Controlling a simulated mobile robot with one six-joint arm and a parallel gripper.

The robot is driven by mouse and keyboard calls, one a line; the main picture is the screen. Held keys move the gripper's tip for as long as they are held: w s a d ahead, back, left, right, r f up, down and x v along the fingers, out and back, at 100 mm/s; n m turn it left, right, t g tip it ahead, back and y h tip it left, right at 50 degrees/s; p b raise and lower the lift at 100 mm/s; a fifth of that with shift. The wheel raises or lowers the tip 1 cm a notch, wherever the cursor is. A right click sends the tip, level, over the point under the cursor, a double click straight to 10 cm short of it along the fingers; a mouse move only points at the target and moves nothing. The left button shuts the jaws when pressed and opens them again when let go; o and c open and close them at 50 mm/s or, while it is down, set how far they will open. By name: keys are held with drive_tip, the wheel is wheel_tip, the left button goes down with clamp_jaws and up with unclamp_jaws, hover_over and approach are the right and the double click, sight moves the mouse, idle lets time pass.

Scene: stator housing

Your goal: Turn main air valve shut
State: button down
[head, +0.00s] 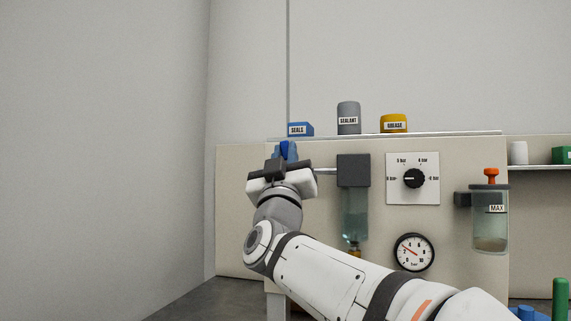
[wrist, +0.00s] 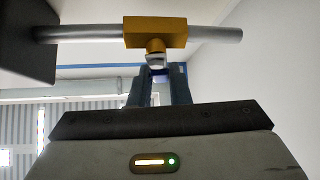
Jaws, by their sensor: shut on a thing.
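The main air valve shows in the wrist view as a yellow body (wrist: 155,32) on a grey pipe, with a short stem pointing toward my gripper (wrist: 159,84). In the head view my gripper (head: 285,155) is at the left end of the pipe, in front of the panel, and hides the valve body. A dark blue piece, which looks like the valve's handle (head: 284,147), shows between the blue-grey fingers. My gripper is shut on it. The handle's exact angle is hard to tell.
A dark block with a clear bowl (head: 355,215) hangs right of my gripper. A dial (head: 413,179), a gauge (head: 414,252) and a jar marked MAX (head: 490,230) lie farther right. Above, a shelf holds a blue SEALS box (head: 301,129), a SEALANT can (head: 348,118) and a yellow GREASE tub (head: 394,124).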

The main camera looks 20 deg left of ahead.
drive_tip(key=shift+w+d+m+t+h, duration=0.1)
drive_tip(key=shift+m+t+h, duration=0.1)
drive_tip(key=shift+m+h, duration=0.6)
drive_tip(key=shift+s+d+m+t+h, duration=0.1)
drive_tip(key=shift+m+t+h, duration=0.1)
drive_tip(key=shift+m+h, duration=0.6)
drive_tip(key=shift+w+d+m+t+h, duration=0.1)
drive_tip(key=shift+m+t+h, duration=0.1)
drive_tip(key=shift+m+h, duration=0.9)
drive_tip(key=shift+m, duration=0.2)
drive_tip(key=c, duration=1.4)
unclamp_jaws()
drive_tip(key=shift+o, duration=0.2)
drive_tip(key=v, duration=0.7)
drive_tip(key=shift+s+f, duration=0.25)
drive_tip(key=shift+f, duration=0.05)
